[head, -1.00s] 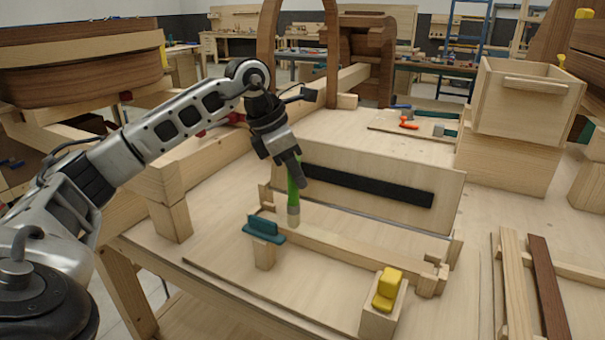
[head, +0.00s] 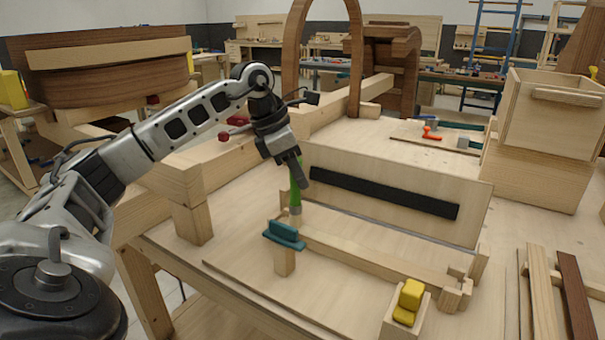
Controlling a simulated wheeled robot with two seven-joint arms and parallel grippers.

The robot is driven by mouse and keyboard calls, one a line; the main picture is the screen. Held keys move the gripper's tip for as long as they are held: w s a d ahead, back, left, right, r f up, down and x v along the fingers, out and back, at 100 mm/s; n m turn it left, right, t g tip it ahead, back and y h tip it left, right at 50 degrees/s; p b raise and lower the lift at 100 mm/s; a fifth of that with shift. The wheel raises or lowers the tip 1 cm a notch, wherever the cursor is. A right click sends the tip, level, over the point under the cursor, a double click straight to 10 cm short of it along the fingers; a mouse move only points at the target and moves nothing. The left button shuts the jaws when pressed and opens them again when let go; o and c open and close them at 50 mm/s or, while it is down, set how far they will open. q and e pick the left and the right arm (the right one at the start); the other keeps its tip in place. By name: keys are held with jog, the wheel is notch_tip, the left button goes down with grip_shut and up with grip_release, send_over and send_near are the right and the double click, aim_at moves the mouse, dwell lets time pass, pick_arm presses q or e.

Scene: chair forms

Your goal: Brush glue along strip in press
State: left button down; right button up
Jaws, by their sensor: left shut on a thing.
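My left gripper (head: 289,167) is shut on a brush with a green handle (head: 296,186). The brush points downward, with its pale lower end (head: 296,211) close to the left end of a long pale wooden strip (head: 375,254). I cannot tell whether the bristles touch it. The strip lies in a low wooden press on the bench, in front of an upright board with a black bar (head: 385,193). Wooden end pieces (head: 455,291) stand at the strip's right end. My right gripper is not in view.
A teal piece on a wooden post (head: 284,236) stands just in front of the brush. A yellow piece in a wooden holder (head: 408,303) is at the front. Loose slats (head: 575,290) lie at the right. A wooden box (head: 550,118) and tools (head: 432,132) stand behind.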

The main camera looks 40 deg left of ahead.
pick_arm(q)
jog(key=shift+d+f+p, duration=0.1)
jog(key=shift+d+p, duration=0.15)
jog(key=shift+p, duration=0.15)
jog(key=d, duration=0.1)
jog(key=d+p, duration=0.1)
jog(key=d, duration=0.1)
jog(key=shift+w, duration=0.4)
dwell(0.6)
jog(key=shift+w+d+p, duration=0.25)
jog(key=shift+d+p, duration=0.35)
jog(key=shift+d, duration=0.65)
